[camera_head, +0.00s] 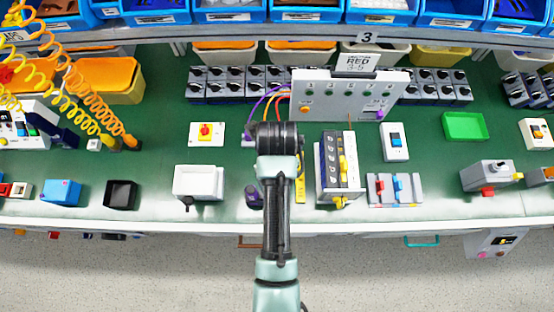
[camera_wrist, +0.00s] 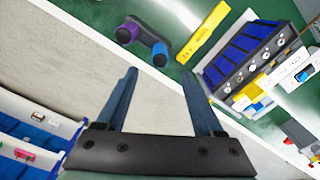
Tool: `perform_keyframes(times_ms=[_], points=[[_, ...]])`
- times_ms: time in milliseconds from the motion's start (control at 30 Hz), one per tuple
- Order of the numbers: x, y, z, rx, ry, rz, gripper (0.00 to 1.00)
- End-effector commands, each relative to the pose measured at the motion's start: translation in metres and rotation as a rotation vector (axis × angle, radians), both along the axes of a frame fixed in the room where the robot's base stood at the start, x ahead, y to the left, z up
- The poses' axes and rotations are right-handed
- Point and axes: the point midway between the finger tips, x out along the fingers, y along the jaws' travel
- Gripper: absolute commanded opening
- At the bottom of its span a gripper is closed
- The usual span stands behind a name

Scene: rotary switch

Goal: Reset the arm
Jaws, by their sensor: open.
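My gripper (camera_wrist: 160,75) shows in the wrist view with its two fingers apart and nothing between them. It hangs over the pale strip along the bench's front edge. In the head view my arm reaches up the middle of the picture and hides the gripper. A red and yellow rotary switch (camera_head: 206,131) on a white plate lies on the green bench, left of my arm. A similar rotary switch (camera_head: 537,133) sits at the far right. My gripper touches neither switch.
A grey module with yellow parts (camera_head: 340,165) stands close right of my arm; it also shows in the wrist view (camera_wrist: 245,62). A white box (camera_head: 199,182) stands left. A purple and blue-ended part (camera_wrist: 145,40) lies near the fingers. Blue bins (camera_head: 230,10) line the back.

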Motion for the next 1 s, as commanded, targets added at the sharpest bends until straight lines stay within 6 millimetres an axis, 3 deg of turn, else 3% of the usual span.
perform_keyframes(times_ms=[200,633,733,833,1000], points=[[0.000,0.000,0.013,0.000,0.001,0.000,0.69],[0.000,0.000,0.013,0.000,0.000,0.000,0.69],[0.021,0.000,0.025,-0.002,-0.082,0.081,0.69],[0.060,0.001,0.053,-0.028,-0.241,0.249,0.69],[0.136,0.002,0.140,-0.198,-0.599,0.634,0.69]])
